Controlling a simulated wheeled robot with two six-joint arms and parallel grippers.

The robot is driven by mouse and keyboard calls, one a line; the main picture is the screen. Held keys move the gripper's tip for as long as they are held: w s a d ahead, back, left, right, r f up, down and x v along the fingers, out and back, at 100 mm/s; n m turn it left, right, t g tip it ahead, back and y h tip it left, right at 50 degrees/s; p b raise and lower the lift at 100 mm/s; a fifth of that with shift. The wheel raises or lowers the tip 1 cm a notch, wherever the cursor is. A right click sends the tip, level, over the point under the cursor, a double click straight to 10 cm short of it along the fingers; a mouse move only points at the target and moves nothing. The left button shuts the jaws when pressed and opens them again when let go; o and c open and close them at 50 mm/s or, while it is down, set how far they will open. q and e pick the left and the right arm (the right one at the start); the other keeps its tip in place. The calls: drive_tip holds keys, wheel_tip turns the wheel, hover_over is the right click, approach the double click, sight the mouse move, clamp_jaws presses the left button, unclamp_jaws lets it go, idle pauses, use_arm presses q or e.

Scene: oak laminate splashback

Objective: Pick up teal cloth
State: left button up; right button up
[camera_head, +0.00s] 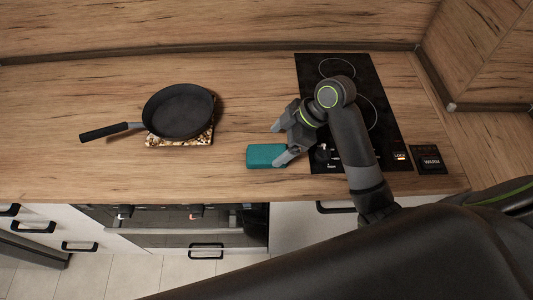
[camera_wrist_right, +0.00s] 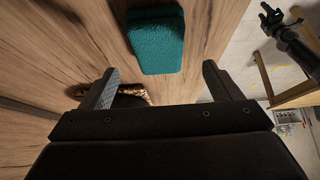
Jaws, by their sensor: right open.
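The teal cloth (camera_head: 264,156) is a small folded block lying on the wooden counter, just left of the black hob. In the right wrist view the cloth (camera_wrist_right: 156,42) lies beyond and between the two fingers, not between the tips. My right gripper (camera_head: 281,143) is open and empty, with one finger by the cloth's right end and the other farther back. Whether that finger touches the cloth I cannot tell. The right gripper's spread fingers also show in the wrist view (camera_wrist_right: 160,80).
A black frying pan (camera_head: 180,111) rests on a patterned trivet (camera_head: 180,140) at the left, its handle pointing left. The black hob (camera_head: 380,140) lies under my right arm, with a small dark panel (camera_head: 428,160) at its right. The counter between pan and cloth is clear.

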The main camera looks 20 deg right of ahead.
sight(267, 152)
drive_tip(key=shift+p+x, duration=0.7)
drive_tip(key=shift+x, duration=2.45)
drive_tip(key=shift+w, duration=0.1)
drive_tip(key=c, duration=1.2)
drive_tip(key=shift+o, duration=0.2)
drive_tip(key=shift+r+b, duration=0.4)
drive_tip(key=shift+r, duration=4.7)
